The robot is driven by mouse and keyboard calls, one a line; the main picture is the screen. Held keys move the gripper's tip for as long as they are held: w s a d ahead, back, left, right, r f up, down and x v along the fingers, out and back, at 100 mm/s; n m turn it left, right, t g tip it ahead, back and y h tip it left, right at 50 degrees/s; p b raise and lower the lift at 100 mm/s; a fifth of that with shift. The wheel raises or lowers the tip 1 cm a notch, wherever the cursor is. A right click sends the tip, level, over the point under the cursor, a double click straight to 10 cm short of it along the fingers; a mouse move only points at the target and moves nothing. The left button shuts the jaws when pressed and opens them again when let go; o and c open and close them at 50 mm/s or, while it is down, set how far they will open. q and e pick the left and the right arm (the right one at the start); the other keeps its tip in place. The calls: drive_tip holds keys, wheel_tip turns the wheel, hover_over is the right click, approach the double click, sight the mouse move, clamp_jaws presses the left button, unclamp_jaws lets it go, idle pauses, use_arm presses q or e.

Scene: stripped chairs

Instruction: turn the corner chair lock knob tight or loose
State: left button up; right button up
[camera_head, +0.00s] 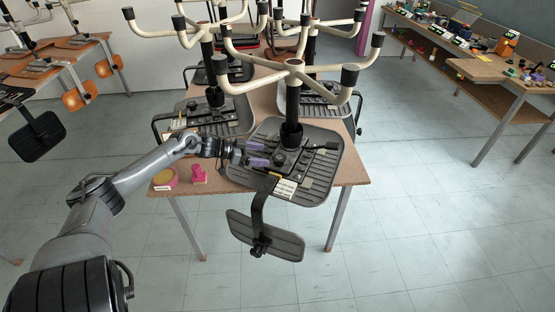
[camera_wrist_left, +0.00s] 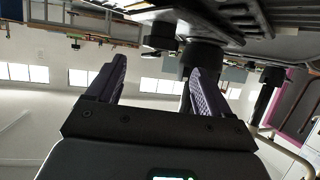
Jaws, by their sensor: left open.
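The corner chair (camera_head: 318,188) lies upside down on the near end of the table, seat underside up, its pale star base raised on a black column. A dark round knob (camera_head: 279,159) shows on the mechanism under the seat. My left gripper (camera_head: 266,154) is open, its purple fingers pointing right, just left of this knob. In the left wrist view the fingers (camera_wrist_left: 158,75) stand apart with nothing gripped. A short black knob-like part (camera_wrist_left: 160,38) appears beyond the gap between them; I cannot tell whether it is the lock knob. My right gripper is out of view.
The chair's backrest (camera_head: 265,236) hangs over the table's front edge. A pink stamp-like object (camera_head: 199,174) and a round pink-rimmed tin (camera_head: 165,179) sit at the table's left corner. More upturned chairs (camera_head: 208,117) crowd behind. The floor at right is clear.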

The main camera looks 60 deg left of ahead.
sight(280, 157)
use_arm(q)
drive_tip(key=b+x, duration=0.2)
drive_tip(key=x, duration=0.3)
drive_tip(key=shift+b+x, duration=0.5)
drive_tip(key=shift+x, duration=0.7)
drive_tip(key=shift+r, duration=0.1)
drive_tip(key=c, duration=1)
drive_tip(key=shift+c, duration=0.2)
